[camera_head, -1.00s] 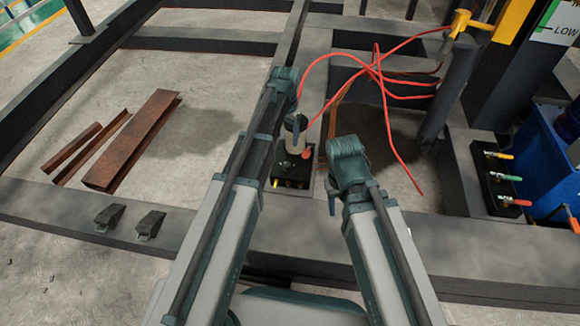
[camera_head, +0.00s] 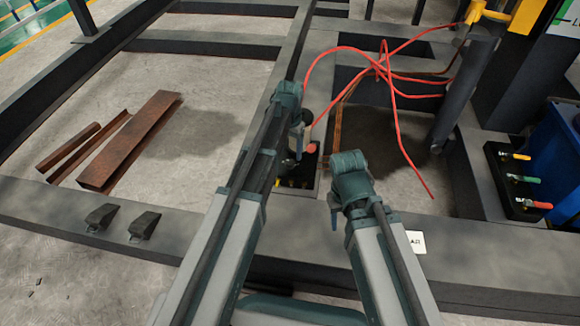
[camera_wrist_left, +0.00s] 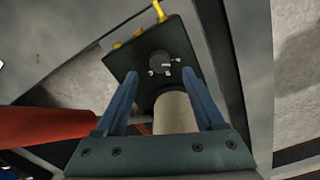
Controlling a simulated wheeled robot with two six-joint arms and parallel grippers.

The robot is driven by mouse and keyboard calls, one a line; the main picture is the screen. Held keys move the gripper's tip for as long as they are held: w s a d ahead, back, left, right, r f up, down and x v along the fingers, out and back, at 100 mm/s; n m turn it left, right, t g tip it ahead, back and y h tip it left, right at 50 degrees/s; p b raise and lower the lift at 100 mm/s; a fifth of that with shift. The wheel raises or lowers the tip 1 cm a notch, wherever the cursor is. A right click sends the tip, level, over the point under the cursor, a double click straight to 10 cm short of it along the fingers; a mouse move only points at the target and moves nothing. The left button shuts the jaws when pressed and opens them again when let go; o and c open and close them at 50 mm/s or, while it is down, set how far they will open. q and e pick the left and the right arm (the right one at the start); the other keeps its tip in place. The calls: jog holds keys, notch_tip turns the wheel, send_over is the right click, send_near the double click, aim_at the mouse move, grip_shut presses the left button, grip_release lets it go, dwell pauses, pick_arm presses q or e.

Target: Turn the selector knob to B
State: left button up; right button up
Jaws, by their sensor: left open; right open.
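A black control box (camera_head: 308,178) stands on the grey frame, partly hidden behind my left arm in the camera_head view. In the left wrist view its dark face (camera_wrist_left: 128,64) carries a round selector knob (camera_wrist_left: 159,64) with small pale marks beside it; I cannot read the letters or the setting. My left gripper (camera_wrist_left: 160,74) is open, its two blue fingers apart on either side of the knob in the picture; contact cannot be told. A pale cylinder (camera_wrist_left: 174,113) shows between the fingers. My right gripper (camera_head: 336,212) is open and away from the box, near the frame's front beam.
A red part (camera_wrist_left: 45,125) lies beside the left fingers. Red hoses (camera_head: 395,110) loop behind the box. A valve block (camera_head: 517,182) with coloured handles stands at right. Rusty steel pieces (camera_head: 130,140) lie on the floor at left. Two dark brackets (camera_head: 144,225) sit on the front beam (camera_head: 200,245).

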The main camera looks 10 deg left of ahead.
aim_at(290, 162)
pick_arm(q)
notch_tip(290, 162, down, 5)
jog(key=b, duration=0.4)
pick_arm(e)
notch_tip(290, 162, down, 5)
jog(key=shift+f, duration=0.1)
pick_arm(q)
grip_shut()
